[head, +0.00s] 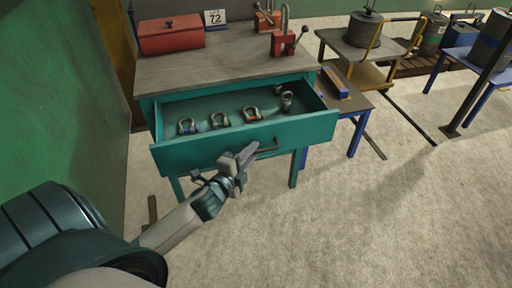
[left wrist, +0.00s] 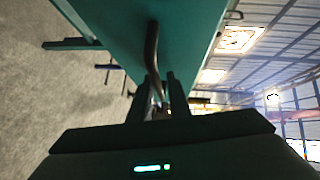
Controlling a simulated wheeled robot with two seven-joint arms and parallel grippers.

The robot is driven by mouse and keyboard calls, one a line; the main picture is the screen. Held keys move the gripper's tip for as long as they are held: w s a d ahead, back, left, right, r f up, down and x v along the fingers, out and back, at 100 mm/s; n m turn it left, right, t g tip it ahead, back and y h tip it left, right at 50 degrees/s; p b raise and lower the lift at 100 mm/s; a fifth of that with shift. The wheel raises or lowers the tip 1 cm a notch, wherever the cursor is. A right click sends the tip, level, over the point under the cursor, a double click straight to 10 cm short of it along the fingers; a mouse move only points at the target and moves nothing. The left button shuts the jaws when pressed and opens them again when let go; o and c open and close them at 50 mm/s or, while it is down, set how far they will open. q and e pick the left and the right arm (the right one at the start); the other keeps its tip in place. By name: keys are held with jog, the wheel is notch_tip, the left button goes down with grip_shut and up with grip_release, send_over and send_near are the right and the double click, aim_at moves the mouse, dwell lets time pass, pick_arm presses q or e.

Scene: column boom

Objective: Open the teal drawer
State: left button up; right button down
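The teal drawer (head: 238,145) is pulled out from the teal workbench (head: 230,58), and its inside shows. Several shackles, one of them a shackle with an orange pin (head: 252,114), lie in it. A dark bar handle (head: 268,149) is on its front; it also shows in the left wrist view (left wrist: 152,45). My left gripper (head: 245,158) is at the handle, covering its left part. In the left wrist view the handle runs between the two close fingers (left wrist: 161,90), which look shut on it. My right gripper is in neither view.
A red toolbox (head: 170,36), a number card and red clamps (head: 287,43) stand on the bench top. A low blue-legged table (head: 350,98) is close on the right. A green wall (head: 60,100) bounds the left.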

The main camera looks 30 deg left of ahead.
pick_arm(q)
jog(key=w, duration=0.2)
jog(key=shift+w+f, duration=0.25)
jog(key=shift+w, duration=0.05)
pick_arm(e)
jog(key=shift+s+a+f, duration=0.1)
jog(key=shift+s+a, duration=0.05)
pick_arm(q)
grip_shut()
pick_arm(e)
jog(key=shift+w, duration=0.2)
